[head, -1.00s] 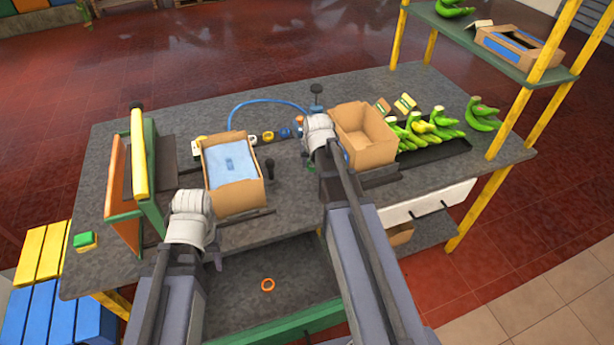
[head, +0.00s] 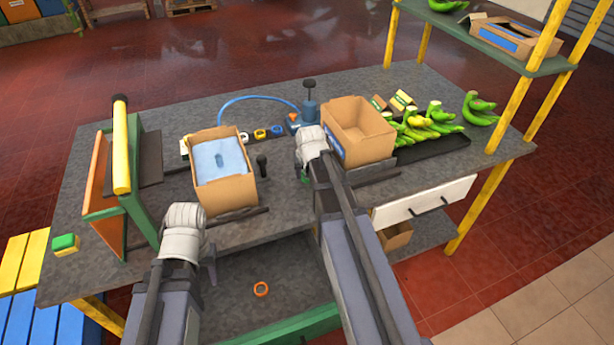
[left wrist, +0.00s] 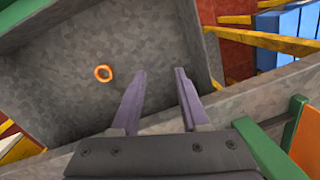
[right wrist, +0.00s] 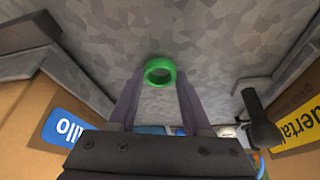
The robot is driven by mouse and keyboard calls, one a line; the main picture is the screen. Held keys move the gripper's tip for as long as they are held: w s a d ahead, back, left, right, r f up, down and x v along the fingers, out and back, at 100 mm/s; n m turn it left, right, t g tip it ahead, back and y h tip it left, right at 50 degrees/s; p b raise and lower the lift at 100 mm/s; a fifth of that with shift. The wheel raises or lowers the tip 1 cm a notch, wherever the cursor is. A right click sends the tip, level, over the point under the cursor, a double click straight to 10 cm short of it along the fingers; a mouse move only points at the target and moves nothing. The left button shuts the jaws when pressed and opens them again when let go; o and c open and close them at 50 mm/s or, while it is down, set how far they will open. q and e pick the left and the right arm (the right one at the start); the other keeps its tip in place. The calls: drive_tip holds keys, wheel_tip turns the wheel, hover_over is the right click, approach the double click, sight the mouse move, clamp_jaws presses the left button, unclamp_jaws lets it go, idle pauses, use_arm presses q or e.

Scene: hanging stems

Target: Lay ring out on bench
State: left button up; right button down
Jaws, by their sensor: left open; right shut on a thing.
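A green ring (right wrist: 149,73) is held between the fingertips of my right gripper (right wrist: 160,78), close in front of the grey speckled bench (right wrist: 210,35). I cannot tell whether it touches the surface. In the head view my right gripper is between the two cardboard boxes, its fingers mostly hidden by the arm. An orange ring (head: 261,283) lies in the grey tray below the bench's front edge; it also shows in the left wrist view (left wrist: 103,80). My left gripper (left wrist: 161,74) is open and empty above that tray, with the orange ring to the left of its fingers.
A box with a light-blue bag (head: 230,197) and an open empty box (head: 358,158) flank my right gripper. A black knob (head: 262,162) stands between them. Several tape rolls (head: 260,134) sit behind. An orange-green frame (head: 138,195) stands left; bananas (head: 425,122) lie right.

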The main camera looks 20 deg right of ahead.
drive_tip(key=shift+f, duration=0.15)
drive_tip(key=shift+c, duration=1.7)
unclamp_jaws()
drive_tip(key=shift+s+r+p, duration=0.15)
drive_tip(key=shift+r+p, duration=0.4)
drive_tip(key=shift+r, duration=0.15)
drive_tip(key=p+v, duration=1)
drive_tip(key=v, duration=0.1)
drive_tip(key=shift+a, duration=0.1)
